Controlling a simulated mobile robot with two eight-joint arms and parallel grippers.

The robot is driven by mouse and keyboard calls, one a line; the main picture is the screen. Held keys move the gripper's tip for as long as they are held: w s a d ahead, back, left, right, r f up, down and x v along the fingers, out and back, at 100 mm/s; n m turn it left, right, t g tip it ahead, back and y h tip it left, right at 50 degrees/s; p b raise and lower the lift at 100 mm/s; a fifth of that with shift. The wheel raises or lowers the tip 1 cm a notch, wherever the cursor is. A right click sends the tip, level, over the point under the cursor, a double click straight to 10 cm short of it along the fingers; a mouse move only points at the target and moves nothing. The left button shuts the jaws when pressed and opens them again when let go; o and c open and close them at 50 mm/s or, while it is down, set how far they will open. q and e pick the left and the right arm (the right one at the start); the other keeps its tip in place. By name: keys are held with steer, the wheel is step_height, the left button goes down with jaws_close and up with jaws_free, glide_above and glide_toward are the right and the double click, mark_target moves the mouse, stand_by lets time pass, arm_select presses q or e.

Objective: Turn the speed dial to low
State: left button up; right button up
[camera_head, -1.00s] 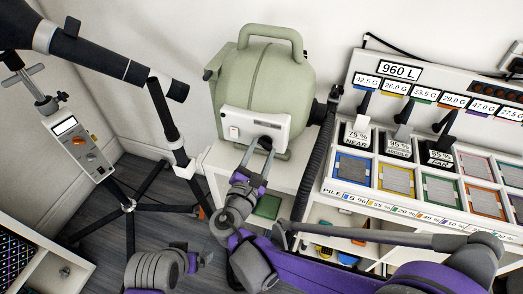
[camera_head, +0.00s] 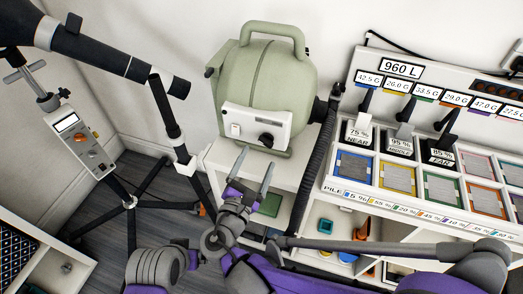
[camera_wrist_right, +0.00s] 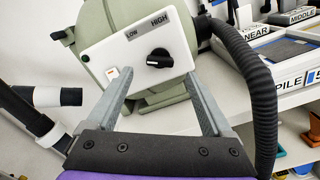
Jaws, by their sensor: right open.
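The speed dial (camera_head: 266,140) is a black knob on the white control panel (camera_head: 250,122) of a green blower (camera_head: 262,75). My right gripper (camera_head: 255,167) is open and empty, just below and in front of the panel, apart from the dial. Its two fingers also show in the right wrist view (camera_wrist_right: 158,100), one on each side below the dial. My left gripper is not clearly in view.
A switch (camera_head: 235,129) is left of the dial. A black hose (camera_head: 318,160) hangs at the blower's right. A jointed stand (camera_head: 172,125) stands left. A rack of labelled pads (camera_head: 440,150) fills the right. The blower rests on a white shelf (camera_head: 225,158).

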steer(key=v, duration=0.5)
steer(key=shift+s+a, duration=0.15)
steer(key=shift+s, duration=0.2)
steer(key=s+d+f+m+g+p, duration=0.25)
steer(key=d+m+g+p, duration=0.55)
steer(key=d, duration=1)
steer(key=s+d+r+m+g+y+p, duration=0.2)
steer(key=s+m+y, duration=0.3)
steer(key=m, duration=1.3)
steer(key=shift+s+d+r+m+g+y+p, duration=0.3)
steer(key=shift+s+d+g, duration=0.45)
steer(key=shift+s, duration=1.05)
steer(key=shift+a+f, duration=0.1)
steer(key=shift+a, duration=0.05)
